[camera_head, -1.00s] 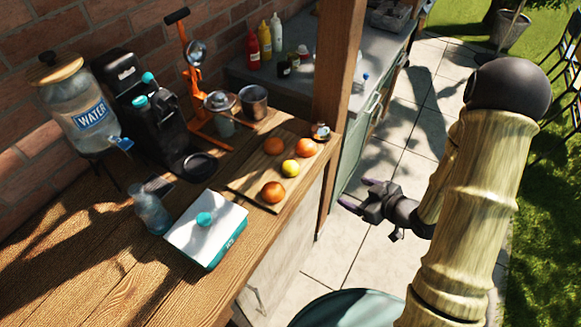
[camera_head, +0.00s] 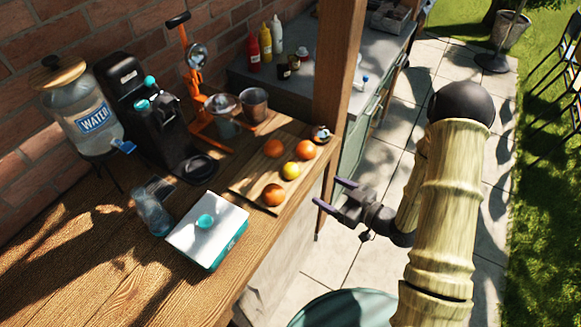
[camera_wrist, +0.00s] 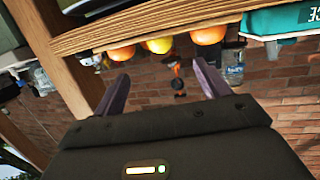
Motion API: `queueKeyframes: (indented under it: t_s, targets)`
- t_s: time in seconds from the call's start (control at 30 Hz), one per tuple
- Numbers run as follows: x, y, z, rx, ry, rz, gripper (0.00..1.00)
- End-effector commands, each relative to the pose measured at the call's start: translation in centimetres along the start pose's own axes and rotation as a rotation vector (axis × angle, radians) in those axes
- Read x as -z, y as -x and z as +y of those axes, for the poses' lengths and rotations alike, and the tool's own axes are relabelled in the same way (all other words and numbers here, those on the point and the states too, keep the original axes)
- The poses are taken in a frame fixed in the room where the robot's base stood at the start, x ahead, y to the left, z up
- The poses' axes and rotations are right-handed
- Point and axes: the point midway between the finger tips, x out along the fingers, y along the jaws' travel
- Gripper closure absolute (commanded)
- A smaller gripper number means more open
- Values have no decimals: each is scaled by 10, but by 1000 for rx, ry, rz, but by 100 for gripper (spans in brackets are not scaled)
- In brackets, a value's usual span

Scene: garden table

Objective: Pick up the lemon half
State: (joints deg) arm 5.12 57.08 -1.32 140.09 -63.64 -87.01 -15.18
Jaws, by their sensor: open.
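The lemon half (camera_head: 290,170) is the small yellow fruit on the wooden cutting board (camera_head: 243,185), among several oranges. From here I cannot make out its cut face. It also shows in the wrist view (camera_wrist: 157,45), where the picture is upside down, between two oranges at the board's edge. My gripper (camera_head: 333,194) is open and empty, off the table's edge to the right of the lemon half and apart from it. In the wrist view my two fingers (camera_wrist: 160,72) are spread, with the lemon half beyond them, roughly between their tips.
Oranges (camera_head: 272,194) (camera_head: 306,149) sit close on either side of the lemon half. A wooden post (camera_head: 338,70) rises behind the board. A white-lidded teal box (camera_head: 208,228) stands at the front left. An orange press (camera_head: 196,75) stands behind.

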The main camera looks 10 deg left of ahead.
Motion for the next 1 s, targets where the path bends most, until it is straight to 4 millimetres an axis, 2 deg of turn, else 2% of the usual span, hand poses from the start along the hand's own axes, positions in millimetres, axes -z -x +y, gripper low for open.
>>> queueKeyframes:
  t_s: [0.4,0.53,0.83,1.0]
  targets:
    - [2,-71,-2,6,0,0,25]
    - [1,-78,-2,4,-1,-1,25]
    - [1,-78,-1,1,-1,-1,25]
    - [6,-94,-1,2,0,-1,25]
